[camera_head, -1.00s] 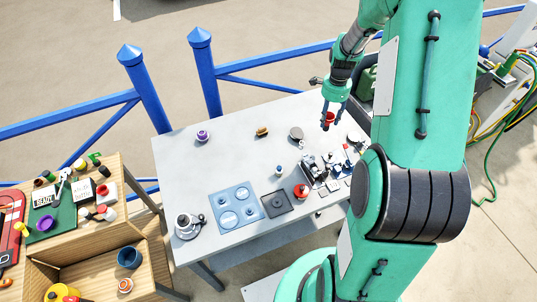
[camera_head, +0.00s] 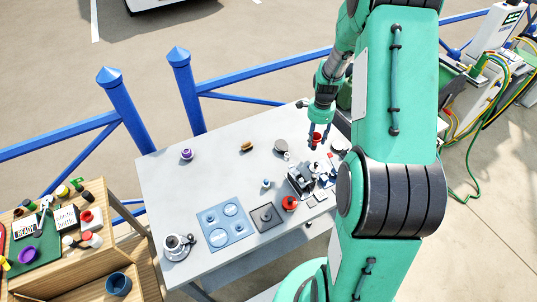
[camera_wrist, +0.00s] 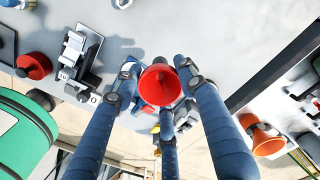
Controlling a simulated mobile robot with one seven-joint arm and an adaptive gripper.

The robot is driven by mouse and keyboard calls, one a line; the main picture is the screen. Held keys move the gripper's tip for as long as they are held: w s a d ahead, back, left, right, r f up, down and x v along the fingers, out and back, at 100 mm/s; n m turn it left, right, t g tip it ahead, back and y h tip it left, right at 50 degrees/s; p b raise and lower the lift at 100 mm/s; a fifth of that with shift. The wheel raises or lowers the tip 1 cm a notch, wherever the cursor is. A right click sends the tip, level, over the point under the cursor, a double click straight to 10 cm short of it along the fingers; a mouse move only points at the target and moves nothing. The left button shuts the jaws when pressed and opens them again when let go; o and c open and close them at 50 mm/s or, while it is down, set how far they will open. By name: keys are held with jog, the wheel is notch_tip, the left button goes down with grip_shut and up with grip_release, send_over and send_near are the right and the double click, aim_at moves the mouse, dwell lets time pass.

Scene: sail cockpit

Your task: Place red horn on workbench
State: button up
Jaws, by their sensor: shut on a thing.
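My gripper (camera_head: 317,142) is shut on the red horn (camera_head: 316,137), above the right back part of the pale workbench (camera_head: 165,195). In the wrist view, the horn's round open bell (camera_wrist: 159,86) faces the camera between the fingers of my gripper (camera_wrist: 160,78). I cannot tell exactly how high the horn is above the surface.
Below and left of my gripper are a small machine (camera_head: 302,180), a red round object (camera_head: 290,203) and a blue plate (camera_head: 226,226). The left middle of the workbench is clear. Blue railings (camera_head: 240,80) run behind.

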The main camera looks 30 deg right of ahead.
jog(key=w+d, duration=0.4)
jog(key=w, duration=0.3)
jog(key=w+d+f, duration=0.1)
jog(key=w+d, duration=0.3)
jog(key=w, duration=0.2)
jog(key=shift+w+f+b, duration=0.25)
jog(key=shift+w+b, duration=0.05)
jog(key=shift+w, duration=0.1)
jog(key=shift+f, duration=1.75)
jog(key=shift+f, duration=0.15)
jog(key=o, duration=1.2)
jog(key=shift+o, duration=0.2)
notch_tip(320, 180, up, 12)
jog(key=shift+p, duration=0.3)
